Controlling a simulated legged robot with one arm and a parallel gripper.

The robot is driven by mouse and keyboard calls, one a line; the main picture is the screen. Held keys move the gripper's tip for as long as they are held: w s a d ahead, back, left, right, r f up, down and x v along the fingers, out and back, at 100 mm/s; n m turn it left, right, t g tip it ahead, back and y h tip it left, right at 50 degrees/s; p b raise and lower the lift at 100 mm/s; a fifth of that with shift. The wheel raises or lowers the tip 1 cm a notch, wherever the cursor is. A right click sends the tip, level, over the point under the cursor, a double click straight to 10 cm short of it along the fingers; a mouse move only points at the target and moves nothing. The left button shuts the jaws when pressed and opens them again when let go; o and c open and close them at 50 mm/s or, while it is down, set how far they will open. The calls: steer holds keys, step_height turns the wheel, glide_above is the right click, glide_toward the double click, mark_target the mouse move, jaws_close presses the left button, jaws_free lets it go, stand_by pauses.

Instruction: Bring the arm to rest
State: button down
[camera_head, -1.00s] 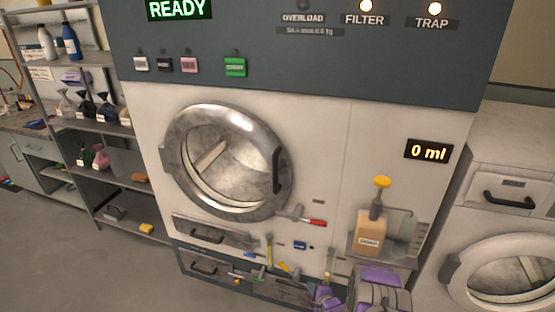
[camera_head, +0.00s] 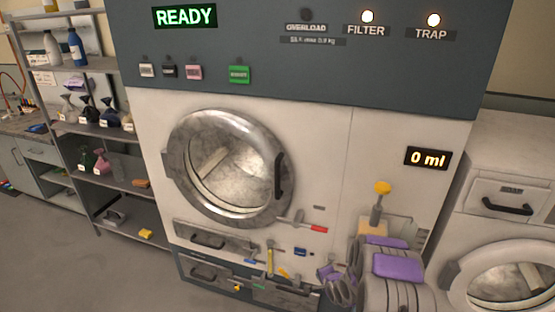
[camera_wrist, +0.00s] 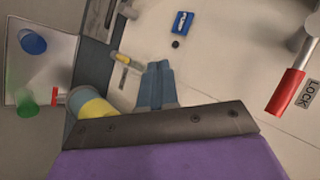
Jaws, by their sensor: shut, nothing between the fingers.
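My gripper shows in the wrist view (camera_wrist: 157,88), its two blue-grey fingers together and empty, pointing at the machine's lower front panel. It touches nothing that I can make out. In the head view my grey and purple arm is folded at the bottom right, in front of the machine; the fingertips cannot be made out there. The large machine (camera_head: 310,150) has a round glass door (camera_head: 228,165), which is shut. Its display reads READY.
A red-handled lever (camera_head: 318,229), labelled LOCK in the wrist view (camera_wrist: 287,90), sticks out below the door. A blue switch (camera_wrist: 182,22) is near it. Shelves (camera_head: 115,130) stand left; open floor (camera_head: 60,260) lies front left.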

steer(key=s+d+r+n+g+h, duration=0.1)
steer(key=s+r+n+g+h, duration=0.15)
steer(key=s+r, duration=0.7)
steer(key=s+d+r+n+g+h, duration=0.1)
steer(key=s+r+n+g, duration=0.25)
steer(key=s+r, duration=0.65)
steer(key=s+a+r+n+g, duration=0.1)
steer(key=s+r, duration=0.4)
steer(key=s, duration=0.5)
steer(key=s+a+r+n+g, duration=0.2)
steer(key=s+r, duration=0.3)
steer(key=s, duration=0.6)
steer(key=s+a+r+n+g+y, duration=0.1)
steer(key=s+r+n, duration=0.3)
steer(key=s, duration=0.7)
steer(key=shift+a+r+g, duration=0.2)
steer(key=shift+r+g, duration=0.45)
steer(key=shift+g, duration=0.05)
